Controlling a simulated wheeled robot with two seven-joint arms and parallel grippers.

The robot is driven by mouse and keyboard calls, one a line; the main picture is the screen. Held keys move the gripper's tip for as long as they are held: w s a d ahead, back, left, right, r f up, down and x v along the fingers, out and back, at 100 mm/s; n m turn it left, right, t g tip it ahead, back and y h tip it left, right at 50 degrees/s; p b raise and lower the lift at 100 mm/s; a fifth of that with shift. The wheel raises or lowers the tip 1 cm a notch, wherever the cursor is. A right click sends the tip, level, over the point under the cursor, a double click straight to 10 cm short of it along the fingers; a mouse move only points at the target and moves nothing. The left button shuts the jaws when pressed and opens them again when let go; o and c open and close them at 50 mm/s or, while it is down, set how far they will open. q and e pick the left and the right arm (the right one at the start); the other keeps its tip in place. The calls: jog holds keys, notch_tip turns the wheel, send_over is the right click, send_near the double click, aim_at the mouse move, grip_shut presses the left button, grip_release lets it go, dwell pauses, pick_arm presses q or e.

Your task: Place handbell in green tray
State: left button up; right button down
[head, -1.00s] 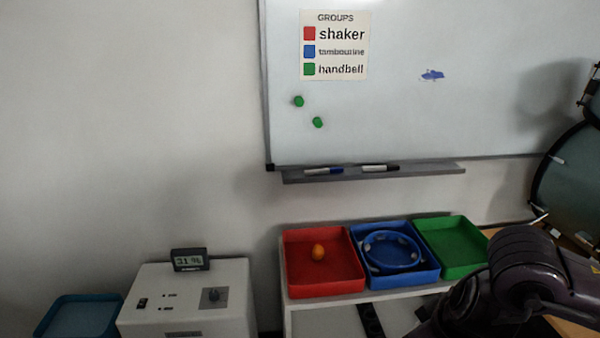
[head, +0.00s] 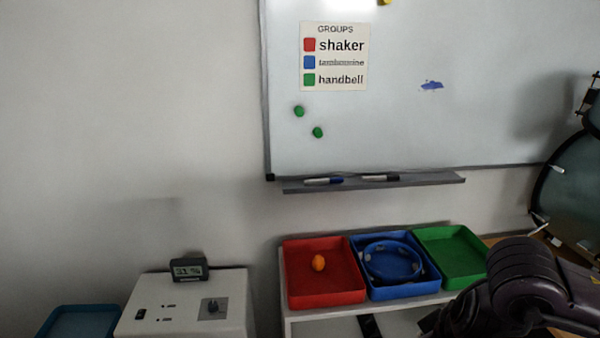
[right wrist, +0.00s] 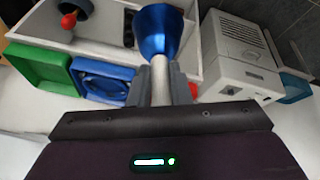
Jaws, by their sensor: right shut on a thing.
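The handbell (right wrist: 159,32) has a shiny blue bell and a pale handle. In the right wrist view my right gripper (right wrist: 160,88) is shut on the handle, with the bell pointing away from the palm. The green tray (head: 450,257) stands empty at the right end of the tray row in the head view. It also shows at the left of the right wrist view (right wrist: 38,68), apart from the bell. In the head view my right arm is at lower right, with its gripper and the bell out of frame. My left gripper is not in view.
The blue tray (head: 398,292) holds a blue tambourine (head: 370,262). The red tray (head: 326,299) holds an orange shaker (head: 318,263). All stand on a white shelf unit. A white device (head: 183,312) is at left, and a drum (head: 570,190) is at right.

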jog(key=shift+s+a+f+g+y, duration=0.1)
jog(key=shift+s+a+g+y, duration=0.1)
jog(key=shift+s+a+y, duration=0.3)
jog(key=shift+s+a+f+g+y, duration=0.1)
jog(key=shift+a+g+y, duration=0.15)
jog(key=shift+a, duration=0.4)
jog(key=shift+w, duration=0.1)
